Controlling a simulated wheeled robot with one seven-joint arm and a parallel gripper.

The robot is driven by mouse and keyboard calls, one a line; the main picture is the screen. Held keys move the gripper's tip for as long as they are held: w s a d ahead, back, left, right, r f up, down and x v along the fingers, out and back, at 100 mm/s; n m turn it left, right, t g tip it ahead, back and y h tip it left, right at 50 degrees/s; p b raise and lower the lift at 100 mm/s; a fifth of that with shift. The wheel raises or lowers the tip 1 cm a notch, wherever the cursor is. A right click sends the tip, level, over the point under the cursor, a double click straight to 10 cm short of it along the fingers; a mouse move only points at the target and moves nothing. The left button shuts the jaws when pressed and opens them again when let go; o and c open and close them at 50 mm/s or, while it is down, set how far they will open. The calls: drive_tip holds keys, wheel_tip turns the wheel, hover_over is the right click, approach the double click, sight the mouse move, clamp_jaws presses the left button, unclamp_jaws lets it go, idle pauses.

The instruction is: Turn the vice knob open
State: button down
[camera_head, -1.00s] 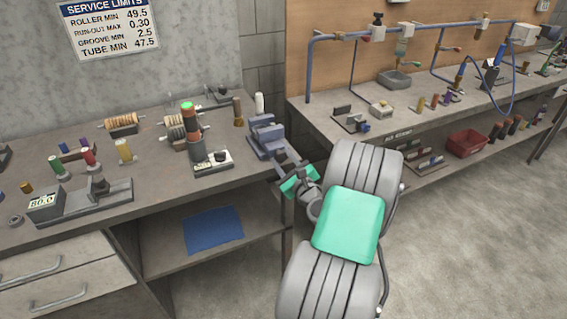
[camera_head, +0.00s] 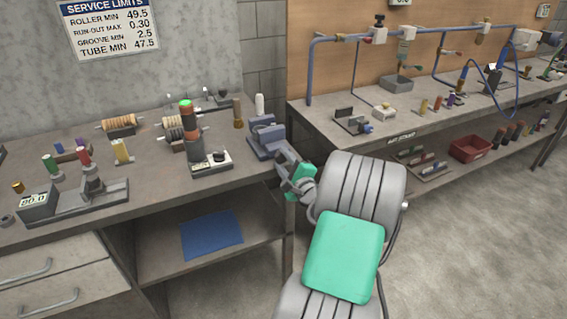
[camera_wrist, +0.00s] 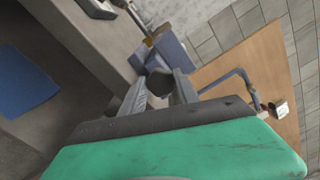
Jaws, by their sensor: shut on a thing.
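The blue-grey vice (camera_head: 266,140) stands at the right front corner of the left bench. In the wrist view, the vice (camera_wrist: 172,50) lies just beyond my fingers. Its dark, faceted knob (camera_wrist: 159,82) sits between my two fingers. My gripper (camera_head: 285,161) reaches to the vice's front from the lower right and is shut on the knob. The wrist view shows my gripper (camera_wrist: 158,88) with a finger on each side of the knob. In the head view the knob is hidden by the gripper.
A test stand with a green-topped roller column (camera_head: 190,135) stands left of the vice. A small brass-coloured piece (camera_head: 238,113) and a white bottle (camera_head: 259,104) stand behind it. A second bench (camera_head: 410,128) with blue pipes is at the right.

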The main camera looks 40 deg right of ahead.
idle(0.4)
drive_tip(key=c, duration=1)
unclamp_jaws()
drive_tip(key=shift+o, duration=0.5)
drive_tip(key=shift+f, duration=0.1)
drive_tip(key=shift+a, duration=0.1)
